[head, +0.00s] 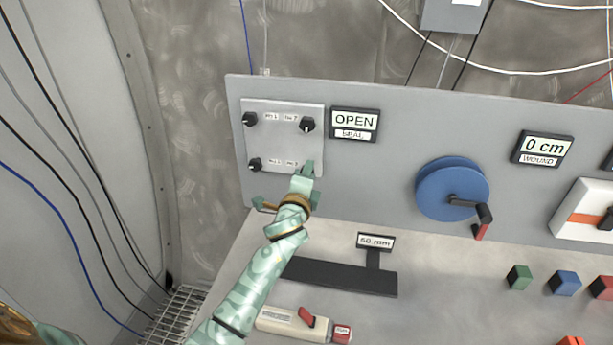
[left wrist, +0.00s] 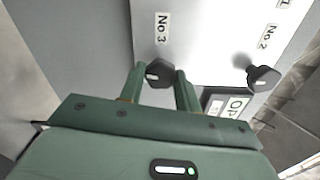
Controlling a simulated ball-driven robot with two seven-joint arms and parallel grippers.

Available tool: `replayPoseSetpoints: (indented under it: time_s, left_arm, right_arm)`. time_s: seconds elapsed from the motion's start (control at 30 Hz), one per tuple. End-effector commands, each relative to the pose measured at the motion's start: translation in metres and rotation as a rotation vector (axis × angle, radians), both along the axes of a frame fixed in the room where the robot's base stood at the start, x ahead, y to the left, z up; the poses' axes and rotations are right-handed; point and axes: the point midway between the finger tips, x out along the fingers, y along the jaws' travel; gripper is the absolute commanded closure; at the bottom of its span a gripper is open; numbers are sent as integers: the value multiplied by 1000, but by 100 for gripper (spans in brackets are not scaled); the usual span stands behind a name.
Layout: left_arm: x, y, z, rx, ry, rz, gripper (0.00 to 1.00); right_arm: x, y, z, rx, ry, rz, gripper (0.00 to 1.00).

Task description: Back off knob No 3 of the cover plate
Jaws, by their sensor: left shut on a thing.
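The cover plate (head: 284,140) is a pale square sheet on the grey panel, with black knobs at its corners. My left gripper (head: 306,172) is at its lower right corner and hides the knob there in the head view. In the left wrist view, knob No 3 (left wrist: 158,73) is a dark knob with a white mark, beside its "No 3" label (left wrist: 162,28). The fingers of my left gripper (left wrist: 160,80) stand on both sides of this knob and are shut on it. Knob No 2 (left wrist: 263,77) stands apart to the right. My right gripper is out of view.
An "OPEN / SEAL" sign (head: 354,124) is right of the plate. Farther right are a blue wheel with a crank (head: 450,188) and a "0 cm / WOUND" sign (head: 543,149). A dark bar (head: 345,277), a cream tool (head: 290,322) and coloured blocks (head: 563,283) are on the bench.

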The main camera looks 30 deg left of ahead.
Motion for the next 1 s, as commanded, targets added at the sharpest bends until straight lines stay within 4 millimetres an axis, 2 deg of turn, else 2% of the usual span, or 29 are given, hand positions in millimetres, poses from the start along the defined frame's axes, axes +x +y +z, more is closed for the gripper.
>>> replayPoseSetpoints:
  time_s: [0.6,0.63,0.7,1.0]
  left_arm:
    - [0,0,-1,-40,-7,0,90]
    - [0,0,-1,-40,-7,0,59]
    - [0,0,-1,-40,-8,-1,45]
    - [-2,-1,0,-39,-9,0,45]
  right_arm:
    - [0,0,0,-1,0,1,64]
    - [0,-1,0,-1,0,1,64]
    - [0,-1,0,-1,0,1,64]
    - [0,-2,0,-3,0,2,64]
